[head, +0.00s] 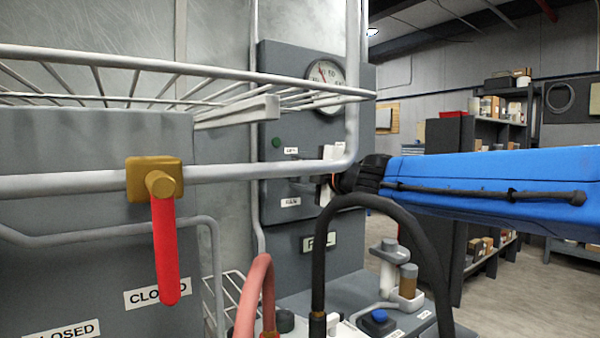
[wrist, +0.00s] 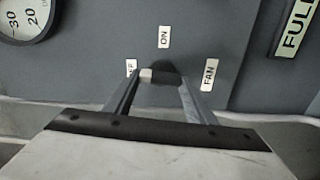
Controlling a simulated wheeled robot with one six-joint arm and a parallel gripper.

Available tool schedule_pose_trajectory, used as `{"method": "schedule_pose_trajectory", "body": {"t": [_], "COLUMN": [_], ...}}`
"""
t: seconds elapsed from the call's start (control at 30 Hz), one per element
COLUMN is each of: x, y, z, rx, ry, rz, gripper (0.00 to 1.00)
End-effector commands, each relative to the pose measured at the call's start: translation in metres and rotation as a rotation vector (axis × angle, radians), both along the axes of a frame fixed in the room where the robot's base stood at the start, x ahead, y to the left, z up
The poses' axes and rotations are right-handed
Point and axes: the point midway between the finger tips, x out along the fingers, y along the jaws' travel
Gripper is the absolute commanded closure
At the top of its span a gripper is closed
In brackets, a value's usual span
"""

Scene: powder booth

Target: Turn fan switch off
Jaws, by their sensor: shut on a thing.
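The fan switch (wrist: 164,69) is a dark round knob on the grey panel, in the wrist view. A pale tip shows on its left side, towards the partly hidden OFF label (wrist: 131,67). The ON label (wrist: 164,37) is above it and the FAN label (wrist: 208,74) to its right. My gripper (wrist: 162,78) is shut on the switch, one finger on each side. In the head view my gripper (head: 328,181) reaches the panel from the right; a pipe and its own body hide most of the switch.
A gauge (head: 326,80) sits high on the panel. A grey pipe (head: 240,171) with a red-handled valve (head: 163,230) and a wire rack (head: 120,85) stand in front. A black hose (head: 400,230) arches below my arm. Shelves (head: 490,160) stand behind at right.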

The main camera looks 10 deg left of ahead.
Motion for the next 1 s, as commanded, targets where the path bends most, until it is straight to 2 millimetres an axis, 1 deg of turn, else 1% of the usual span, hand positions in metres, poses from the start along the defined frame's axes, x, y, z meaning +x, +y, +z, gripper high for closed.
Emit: {"method": "schedule_pose_trajectory", "body": {"t": [0.3, 0.77, 0.8, 0.83, 0.87, 1.0], "x": [-0.0003, -0.0002, -0.0002, -0.0002, -0.0003, -0.0002], "y": [0.0004, 0.0004, 0.0004, 0.0004, 0.0005, 0.0003], "z": [-0.0023, -0.0028, -0.0028, -0.0028, -0.0026, -0.0019], "rx": [-0.061, -0.069, -0.069, -0.069, -0.069, -0.068], "ry": [-0.064, -0.073, -0.073, -0.073, -0.073, -0.073], "rz": [0.000, 0.000, 0.000, 0.000, 0.000, 0.000], "gripper": [0.72, 0.72, 0.43, 0.36, 0.31, 0.31]}}
